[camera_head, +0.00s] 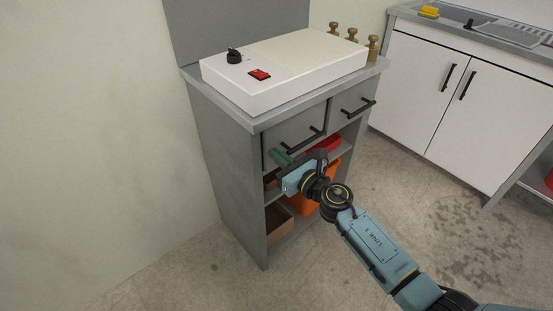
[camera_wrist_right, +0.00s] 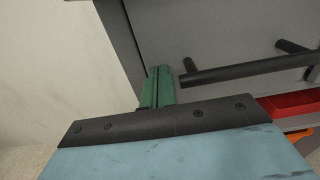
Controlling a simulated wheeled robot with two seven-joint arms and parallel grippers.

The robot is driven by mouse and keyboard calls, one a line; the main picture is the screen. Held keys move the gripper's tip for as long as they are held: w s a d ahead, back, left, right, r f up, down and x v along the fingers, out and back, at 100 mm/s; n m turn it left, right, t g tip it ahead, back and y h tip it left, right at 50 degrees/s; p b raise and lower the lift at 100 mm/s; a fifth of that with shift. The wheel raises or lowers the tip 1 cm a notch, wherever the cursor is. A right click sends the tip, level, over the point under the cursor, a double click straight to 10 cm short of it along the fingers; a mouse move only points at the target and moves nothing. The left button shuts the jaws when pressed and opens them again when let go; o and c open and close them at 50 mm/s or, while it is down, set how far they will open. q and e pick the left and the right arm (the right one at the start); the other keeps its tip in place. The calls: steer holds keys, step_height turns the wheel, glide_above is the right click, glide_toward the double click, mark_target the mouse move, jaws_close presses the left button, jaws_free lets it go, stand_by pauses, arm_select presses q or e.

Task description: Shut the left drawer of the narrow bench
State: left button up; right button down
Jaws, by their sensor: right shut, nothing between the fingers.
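The narrow bench (camera_head: 228,170) is a grey cabinet with two drawers side by side under its top. The left drawer (camera_head: 292,132) has a grey front and a black bar handle (camera_head: 305,141). Its front looks about level with the bench front; I cannot tell whether a small gap is left. My right gripper (camera_head: 281,158) has green fingers, shut and empty, at the lower left of this drawer front. In the wrist view the fingers (camera_wrist_right: 158,85) point at the drawer front (camera_wrist_right: 215,30), left of the handle (camera_wrist_right: 245,70); contact is unclear. My left gripper is out of view.
The right drawer (camera_head: 345,104) is beside it. Open shelves below hold an orange bin (camera_head: 302,204), a red item (camera_head: 325,145) and a brown box (camera_head: 279,223). A white device (camera_head: 285,70) and brass weights (camera_head: 372,47) stand on top. A white cabinet (camera_head: 425,75) is at right.

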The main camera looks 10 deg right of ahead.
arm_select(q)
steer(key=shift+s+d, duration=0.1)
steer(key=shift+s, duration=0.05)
arm_select(e)
steer(key=shift+w+a+r, duration=0.15)
steer(key=shift+a+r, duration=0.05)
steer(key=shift+r, duration=0.1)
